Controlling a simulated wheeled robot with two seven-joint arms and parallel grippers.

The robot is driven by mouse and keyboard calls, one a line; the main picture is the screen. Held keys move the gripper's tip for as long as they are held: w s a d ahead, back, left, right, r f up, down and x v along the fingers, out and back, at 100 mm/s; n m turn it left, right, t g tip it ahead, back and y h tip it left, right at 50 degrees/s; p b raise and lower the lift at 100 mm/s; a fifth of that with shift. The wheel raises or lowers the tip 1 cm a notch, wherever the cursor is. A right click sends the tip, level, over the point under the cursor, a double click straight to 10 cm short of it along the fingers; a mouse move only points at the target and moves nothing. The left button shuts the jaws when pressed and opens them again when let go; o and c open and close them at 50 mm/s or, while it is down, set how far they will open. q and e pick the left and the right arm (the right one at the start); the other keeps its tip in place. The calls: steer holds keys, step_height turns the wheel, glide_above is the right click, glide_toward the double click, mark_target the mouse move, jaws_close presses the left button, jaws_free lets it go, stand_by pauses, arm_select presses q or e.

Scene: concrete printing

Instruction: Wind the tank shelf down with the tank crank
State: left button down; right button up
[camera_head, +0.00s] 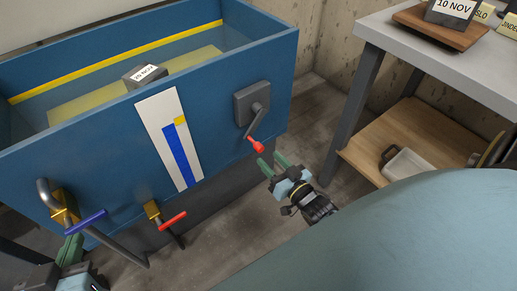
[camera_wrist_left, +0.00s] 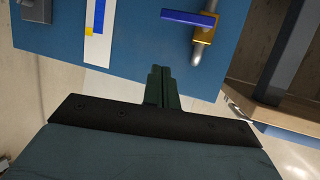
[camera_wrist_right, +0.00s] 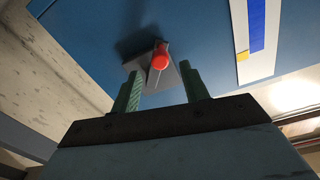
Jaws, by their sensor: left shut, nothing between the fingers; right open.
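The tank crank (camera_head: 254,123) is a grey arm on a grey plate at the right end of the blue tank's front, with a red knob (camera_head: 256,146) hanging low. My right gripper (camera_head: 272,164) is open and empty, just below and right of the knob. In the right wrist view the knob (camera_wrist_right: 160,58) shows beyond and between the open fingers (camera_wrist_right: 160,88).
A white gauge (camera_head: 158,115) with a blue bar and yellow mark is on the tank front. A blue-handled valve (camera_head: 84,222) and red-handled valve (camera_head: 172,221) stick out below. A table (camera_head: 400,45) with a lower wooden shelf stands at right.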

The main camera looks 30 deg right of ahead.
mark_target(261, 151)
steer(key=w+b, duration=0.2)
steer(key=w, duration=0.4)
steer(key=shift+w+a, duration=0.1)
steer(key=shift+a, duration=0.05)
arm_select(q)
step_height(261, 151, up, 10)
steer(key=d+t+h, duration=0.2)
steer(key=t, duration=0.4)
steer(key=shift+w+t, duration=0.3)
steer(key=shift+w, duration=0.1)
arm_select(e)
steer(key=shift+w, duration=0.3)
arm_select(q)
steer(key=shift+f, duration=0.1)
arm_select(e)
steer(key=shift+c, duration=0.4)
jaws_close()
